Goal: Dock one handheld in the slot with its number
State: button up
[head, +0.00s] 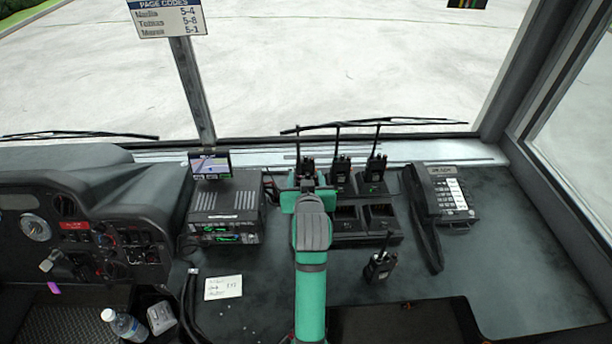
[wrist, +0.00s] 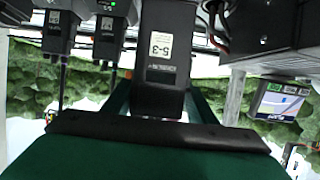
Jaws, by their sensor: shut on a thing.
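My gripper (head: 308,196) is shut on a black handheld (head: 305,170) at the left of the charging dock (head: 368,237). In the wrist view this handheld (wrist: 160,85) fills the middle and its label reads 5-3. I cannot tell whether its base is seated in a slot, because my gripper and arm cover it. Two more handhelds, a middle one (head: 341,170) and a right one (head: 375,172), stand upright in the dock's back row. Two empty slots (head: 347,213) (head: 380,211) show in the front row. Another handheld (head: 379,268) stands apart on the dash in front of the dock.
A desk phone (head: 450,195) with a corded handset stands right of the dock. A radio unit (head: 225,205) with a small screen (head: 210,165) stands to the left. A paper note (head: 223,287) lies on the dash. The windscreen is behind.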

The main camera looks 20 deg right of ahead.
jog(key=shift+f, duration=1.6)
jog(key=shift+s+f, duration=0.15)
jog(key=shift+f, duration=1.25)
jog(key=shift+f, duration=0.35)
jog(key=o, duration=1.3)
jog(key=shift+f, duration=0.1)
jog(key=v, duration=1)
jog(key=shift+s+r, duration=0.25)
jog(key=shift+s, duration=0.05)
jog(key=shift+a, duration=0.1)
